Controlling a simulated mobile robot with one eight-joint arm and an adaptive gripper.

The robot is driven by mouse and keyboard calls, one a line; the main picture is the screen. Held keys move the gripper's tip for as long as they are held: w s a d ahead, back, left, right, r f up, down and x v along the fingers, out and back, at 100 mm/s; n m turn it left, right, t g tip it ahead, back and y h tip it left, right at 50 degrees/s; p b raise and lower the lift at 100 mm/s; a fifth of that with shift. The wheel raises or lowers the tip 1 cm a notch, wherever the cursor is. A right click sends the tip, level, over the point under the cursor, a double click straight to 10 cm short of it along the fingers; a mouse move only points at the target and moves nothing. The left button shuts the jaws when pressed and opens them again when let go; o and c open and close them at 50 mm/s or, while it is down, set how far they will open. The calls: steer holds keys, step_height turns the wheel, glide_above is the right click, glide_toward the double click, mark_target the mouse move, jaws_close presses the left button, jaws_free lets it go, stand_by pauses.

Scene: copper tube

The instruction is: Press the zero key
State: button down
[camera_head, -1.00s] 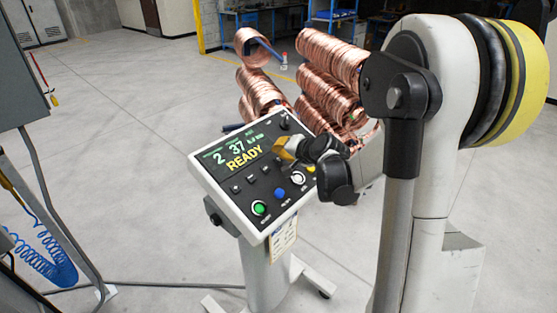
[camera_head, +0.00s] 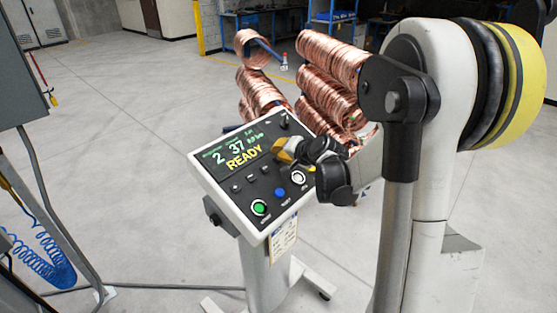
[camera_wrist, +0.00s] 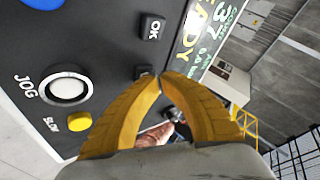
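The control panel (camera_head: 222,175) stands on a pedestal with a lit screen (camera_head: 238,150) reading 2, 37 and READY. A row of small black keys (camera_head: 250,176) runs below the screen. I cannot read a zero label in either view. My gripper (camera_head: 279,154) has yellow fingers over the right end of the key row. In the wrist view its fingertips (camera_wrist: 161,78) meet with nothing between them. I cannot tell whether they touch the panel.
The panel has a green button (camera_head: 260,208), a blue button (camera_head: 280,193) and a white JOG button (camera_head: 298,178). A yellow SLOW button (camera_wrist: 67,124) shows in the wrist view. Copper coils (camera_head: 330,88) hang behind the panel. Open floor lies to the left.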

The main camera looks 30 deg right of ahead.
steer(key=shift+w+f+b, duration=0.15)
steer(key=shift+f+b, duration=0.2)
steer(key=shift+f, duration=0.05)
stand_by(0.5)
steer(key=shift+s+d+r+p, duration=0.1)
steer(key=shift+s+r+p, duration=0.15)
steer(key=shift+r, duration=0.2)
steer(key=shift+s+r+p, duration=0.1)
steer(key=shift+r+p, duration=0.2)
steer(key=shift+r, duration=0.15)
steer(key=r+p, duration=0.1)
steer(key=s+r+p, duration=0.1)
steer(key=r, duration=0.1)
steer(key=s+r+p, duration=0.1)
steer(key=shift+d+r, duration=0.25)
steer(key=shift+d, duration=0.1)
stand_by(0.4)
